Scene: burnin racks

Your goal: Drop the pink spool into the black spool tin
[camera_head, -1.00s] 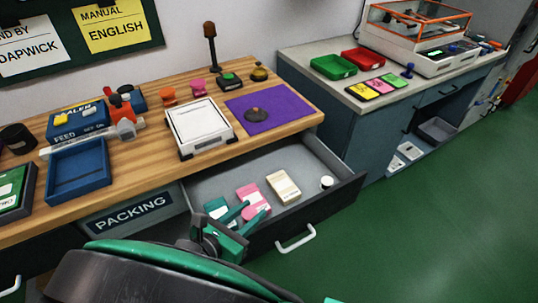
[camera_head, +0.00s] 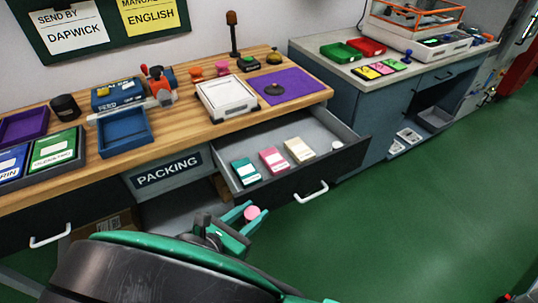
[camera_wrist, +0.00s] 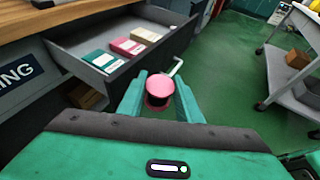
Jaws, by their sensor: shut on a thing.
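The pink spool (camera_head: 252,212), pink at its ends with a dark middle, is held between the green fingers of my gripper (camera_head: 246,216). In the wrist view the pink spool (camera_wrist: 155,61) sits upright between the two fingertips of my gripper (camera_wrist: 159,90), above the green floor and in front of the drawer. A round black container (camera_head: 65,107), which looks like the black spool tin, stands at the back left of the wooden bench, far from my gripper. Its inside cannot be made out.
An open drawer (camera_head: 350,156) with teal, pink and cream boxes and a small white round item juts out below the bench (camera_head: 170,118). A blue tray (camera_head: 125,143) and a tray of green and blue packets lie on the bench's left part. A grey cart (camera_wrist: 285,85) stands at right.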

